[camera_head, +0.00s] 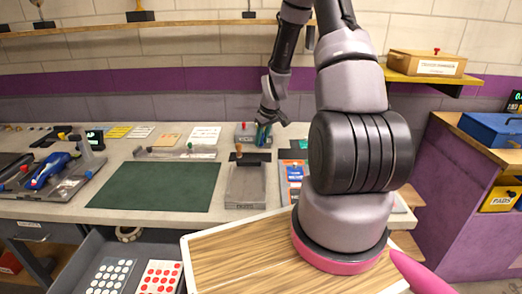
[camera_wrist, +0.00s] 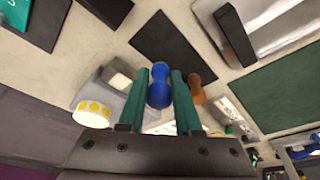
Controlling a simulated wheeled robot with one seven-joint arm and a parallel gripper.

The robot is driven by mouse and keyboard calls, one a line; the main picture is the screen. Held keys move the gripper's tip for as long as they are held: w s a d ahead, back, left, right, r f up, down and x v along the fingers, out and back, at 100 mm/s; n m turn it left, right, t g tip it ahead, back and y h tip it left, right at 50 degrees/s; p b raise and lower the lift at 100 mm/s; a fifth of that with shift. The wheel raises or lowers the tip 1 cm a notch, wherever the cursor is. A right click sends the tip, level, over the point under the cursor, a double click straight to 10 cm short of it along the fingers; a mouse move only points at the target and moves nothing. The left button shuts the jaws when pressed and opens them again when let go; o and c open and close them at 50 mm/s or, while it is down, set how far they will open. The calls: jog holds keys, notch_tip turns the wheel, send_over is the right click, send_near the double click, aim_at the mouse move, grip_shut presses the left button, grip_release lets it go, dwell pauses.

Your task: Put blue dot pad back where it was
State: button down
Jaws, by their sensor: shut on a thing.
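A blue, rounded, waisted handle (camera_wrist: 159,86) stands between the green fingers of my gripper (camera_wrist: 160,90) in the wrist view. It looks like the handle of the blue dot pad; its dotting face is hidden. My gripper is shut on it. In the head view my gripper (camera_head: 262,132) is small, at the back of the worktop, above a black mat (camera_head: 258,157). The black mat also shows in the wrist view (camera_wrist: 165,40), apparently beyond the blue handle. I cannot tell whether the pad touches any surface.
A brown knob (camera_wrist: 198,88) stands close beside the fingers. A grey box (camera_head: 243,127) and a yellow-dotted white roll (camera_wrist: 92,112) are near. A green mat (camera_head: 155,187) is clear. Dot sheets (camera_head: 109,276) lie in an open drawer; a wooden board (camera_head: 235,262) is in front.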

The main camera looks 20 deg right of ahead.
aim_at(262, 157)
notch_tip(262, 157, down, 4)
jog(key=shift+f, duration=0.25)
jog(key=c, duration=0.6)
grip_release()
jog(key=shift+f, duration=0.1)
